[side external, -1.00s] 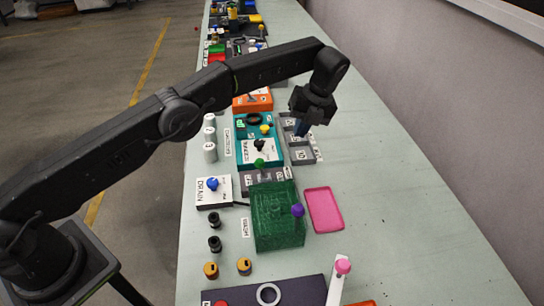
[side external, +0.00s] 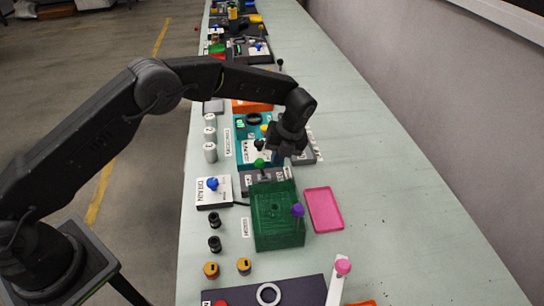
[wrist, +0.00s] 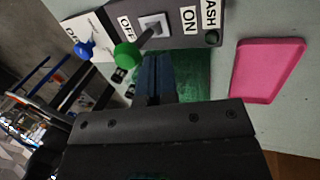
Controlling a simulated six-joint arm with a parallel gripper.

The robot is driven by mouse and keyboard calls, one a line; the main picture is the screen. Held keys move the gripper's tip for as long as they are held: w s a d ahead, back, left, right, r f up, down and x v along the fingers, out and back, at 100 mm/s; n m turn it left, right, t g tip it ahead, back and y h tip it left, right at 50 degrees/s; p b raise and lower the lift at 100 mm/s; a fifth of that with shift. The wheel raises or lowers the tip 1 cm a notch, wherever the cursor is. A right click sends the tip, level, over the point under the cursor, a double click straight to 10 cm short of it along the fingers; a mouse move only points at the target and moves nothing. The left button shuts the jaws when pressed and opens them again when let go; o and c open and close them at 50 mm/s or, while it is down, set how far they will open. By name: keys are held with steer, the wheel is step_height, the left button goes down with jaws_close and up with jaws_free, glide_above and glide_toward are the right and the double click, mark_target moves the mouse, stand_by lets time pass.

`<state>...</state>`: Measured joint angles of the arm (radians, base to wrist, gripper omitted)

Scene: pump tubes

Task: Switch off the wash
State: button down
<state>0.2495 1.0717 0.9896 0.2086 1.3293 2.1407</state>
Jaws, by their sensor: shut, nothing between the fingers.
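The wash switch is a grey panel (wrist: 172,32) marked ASH, OFF and ON in the wrist view. Its lever stands in a pale square slot and carries a green knob (wrist: 127,56). The knob appears on the OFF side of the slot, but the view angle leaves the lever's lean uncertain. In the side view the green knob (side external: 259,163) stands above the panel behind the green box. My gripper (side external: 279,160) is shut and empty, pointing down just right of the knob. Its blue fingers (wrist: 153,68) show beside the knob; I cannot tell whether they touch it.
A white DRAIN box (side external: 214,192) with a blue knob (side external: 212,184) stands left of the panel. The green box (side external: 277,222) with a purple knob (side external: 298,210) stands in front. A pink tray (side external: 323,210) lies to the right. The teal unit (side external: 243,152) is behind. The table's right side is clear.

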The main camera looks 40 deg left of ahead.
mark_target(262, 161)
steer(key=shift+s+a+f, duration=0.1)
steer(key=shift+s+a, duration=0.3)
steer(key=shift+a, duration=0.15)
steer(key=shift+s+a, duration=0.3)
steer(key=shift+s, duration=0.05)
steer(key=shift+s+a+r+h, duration=0.2)
steer(key=shift+s+a+h, duration=0.05)
steer(key=shift+a+h, duration=0.05)
steer(key=shift+s+a+t, duration=0.25)
steer(key=shift+s+t, duration=0.05)
steer(key=shift+w, duration=0.1)
